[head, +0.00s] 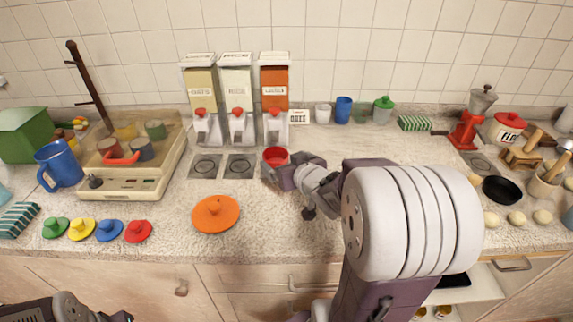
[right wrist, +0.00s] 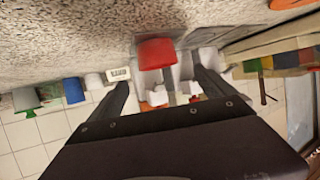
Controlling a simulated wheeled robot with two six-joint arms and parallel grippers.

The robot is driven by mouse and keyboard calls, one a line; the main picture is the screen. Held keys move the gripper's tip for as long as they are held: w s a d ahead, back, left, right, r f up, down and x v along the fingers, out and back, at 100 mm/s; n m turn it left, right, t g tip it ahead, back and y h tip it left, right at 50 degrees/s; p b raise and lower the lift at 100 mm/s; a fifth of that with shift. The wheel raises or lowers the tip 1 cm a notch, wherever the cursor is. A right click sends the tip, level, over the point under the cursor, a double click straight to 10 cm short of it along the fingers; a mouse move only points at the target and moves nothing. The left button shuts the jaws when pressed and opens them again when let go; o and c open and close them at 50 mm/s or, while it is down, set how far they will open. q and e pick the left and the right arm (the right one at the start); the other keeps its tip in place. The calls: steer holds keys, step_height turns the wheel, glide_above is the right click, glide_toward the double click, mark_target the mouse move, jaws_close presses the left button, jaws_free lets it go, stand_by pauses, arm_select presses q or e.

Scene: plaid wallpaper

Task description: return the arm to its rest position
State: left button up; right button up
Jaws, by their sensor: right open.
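My right arm reaches over the counter, and its gripper (head: 277,172) is low, right by a red cup (head: 275,156). The cup stands under the rightmost dispenser (head: 274,85), the one with orange-red contents. In the right wrist view the gripper (right wrist: 166,78) has its two dark fingers spread apart, with the red cup (right wrist: 156,52) just past the fingertips and nothing gripped. Part of my left arm (head: 62,308) shows at the bottom left corner; its jaws are not clear.
Two more dispensers (head: 236,90) stand left of it. An orange lid (head: 215,213) lies in front. Left are a tray box (head: 130,185), a blue mug (head: 58,163) and several coloured lids (head: 109,230). Right are a red grinder (head: 465,132) and a black pan (head: 502,190).

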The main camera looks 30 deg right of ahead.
arm_select(q)
steer(key=shift+f, duration=0.35)
arm_select(e)
steer(key=shift+s+r, duration=0.1)
steer(key=shift+s, duration=0.25)
